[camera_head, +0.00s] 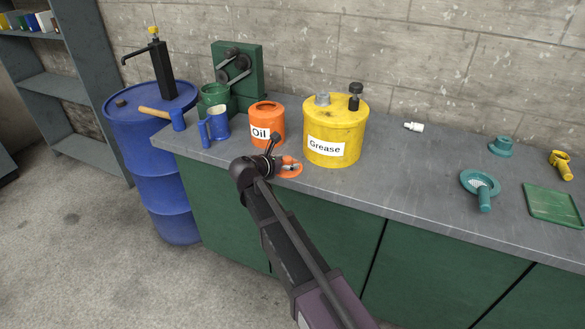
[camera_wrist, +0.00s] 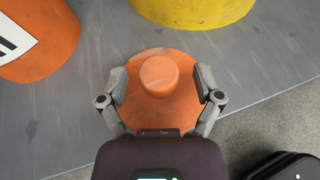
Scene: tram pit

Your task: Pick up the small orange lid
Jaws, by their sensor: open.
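The small orange lid (camera_wrist: 160,110) is a flat disc with a round raised knob (camera_wrist: 159,74) in its middle. It lies on the grey counter near the front edge. In the head view the lid (camera_head: 291,171) shows in front of the orange oil can, partly hidden by my arm. My gripper (camera_wrist: 160,85) is open, with one finger on each side of the knob, over the lid's disc. I cannot tell whether the fingers touch the lid. In the head view my gripper (camera_head: 285,168) is low over the lid.
The orange oil can (camera_head: 266,126) and the yellow grease can (camera_head: 336,135) stand close behind the lid. A blue mug (camera_head: 218,124) and a hammer (camera_head: 165,115) are to the left. The counter (camera_head: 400,170) is clear to the right, up to a teal strainer (camera_head: 480,186).

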